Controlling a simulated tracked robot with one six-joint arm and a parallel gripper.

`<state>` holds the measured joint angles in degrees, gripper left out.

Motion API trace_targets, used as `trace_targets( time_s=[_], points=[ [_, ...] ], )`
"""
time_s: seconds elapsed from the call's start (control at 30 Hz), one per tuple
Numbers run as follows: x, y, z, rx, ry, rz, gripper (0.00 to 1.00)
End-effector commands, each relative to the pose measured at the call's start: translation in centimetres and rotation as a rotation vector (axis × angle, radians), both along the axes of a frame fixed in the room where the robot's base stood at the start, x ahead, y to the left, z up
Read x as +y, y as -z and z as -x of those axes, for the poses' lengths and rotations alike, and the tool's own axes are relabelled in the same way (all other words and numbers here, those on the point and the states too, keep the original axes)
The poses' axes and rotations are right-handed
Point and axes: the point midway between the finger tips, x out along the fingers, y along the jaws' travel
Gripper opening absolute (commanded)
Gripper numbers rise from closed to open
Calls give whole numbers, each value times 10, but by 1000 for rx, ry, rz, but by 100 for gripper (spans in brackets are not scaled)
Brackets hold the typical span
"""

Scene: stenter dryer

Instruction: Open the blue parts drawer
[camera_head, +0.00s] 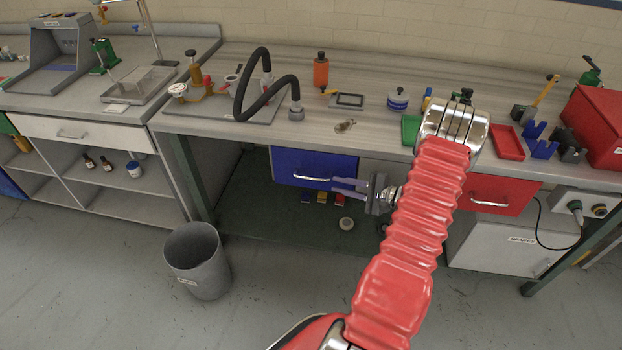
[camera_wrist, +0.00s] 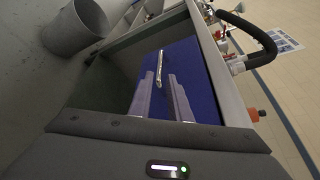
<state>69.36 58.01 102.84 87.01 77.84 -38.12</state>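The blue parts drawer (camera_head: 300,167) hangs under the workbench and looks shut, with a silver bar handle (camera_head: 311,178) across its front. The wrist view also shows the blue front (camera_wrist: 195,70) and the handle (camera_wrist: 158,66). My gripper (camera_head: 334,187) is at the right end of the handle in the head view. In the wrist view its two purple fingers are apart, and the handle lies in line with the gap between the fingertips (camera_wrist: 160,76). I cannot tell whether they touch it. Nothing is gripped.
A red drawer (camera_head: 502,195) is under the bench to the right. A grey bin (camera_head: 197,262) stands on the floor at left. Small coloured blocks (camera_head: 322,198) lie below the blue drawer. The bench top (camera_head: 215,125) overhangs it and holds a black hose (camera_head: 264,84).

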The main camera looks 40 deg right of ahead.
Motion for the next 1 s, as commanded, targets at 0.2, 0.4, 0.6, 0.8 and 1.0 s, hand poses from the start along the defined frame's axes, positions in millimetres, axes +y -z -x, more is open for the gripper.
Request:
trace_targets(
  time_s=[0.2, 0.4, 0.6, 0.8, 1.0],
  points=[
    [12, 8, -31, 1, -4, -1, 17],
    [22, 14, -59, 1, -3, 0, 17],
    [32, 21, -87, 1, -2, -1, 17],
    [37, 25, -105, 1, 0, -1, 17],
    [39, 26, -110, 1, 0, -1, 17]
  ],
)
